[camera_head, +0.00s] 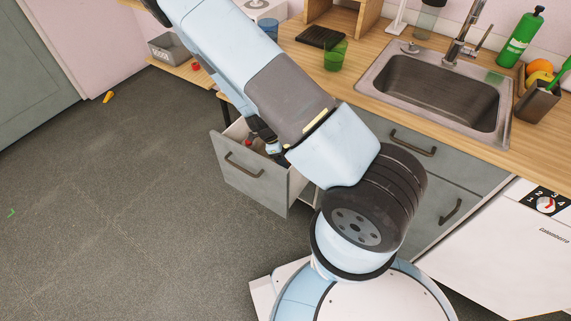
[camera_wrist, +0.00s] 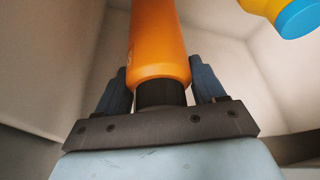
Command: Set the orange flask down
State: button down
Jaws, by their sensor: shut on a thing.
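In the wrist view the orange flask (camera_wrist: 156,45) stands out from between the two dark fingers of my gripper (camera_wrist: 160,86), with its black end (camera_wrist: 160,94) towards the palm. The gripper is shut on the flask. Pale walls surround them, seemingly the inside of the open drawer (camera_head: 238,172). In the head view my arm reaches down to this drawer and hides most of its inside; the flask cannot be made out there. Whether the flask touches the drawer floor cannot be told.
A yellow thing with a blue end (camera_wrist: 297,16) is near the flask, at the top right of the wrist view. The wooden counter (camera_head: 365,85) above carries a green cup (camera_head: 335,55), a sink (camera_head: 440,90) and a green bottle (camera_head: 520,40). The floor at left is mostly clear.

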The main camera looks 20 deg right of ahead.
jog(key=shift+f, duration=2.05)
jog(key=shift+c, duration=0.5)
grip_release()
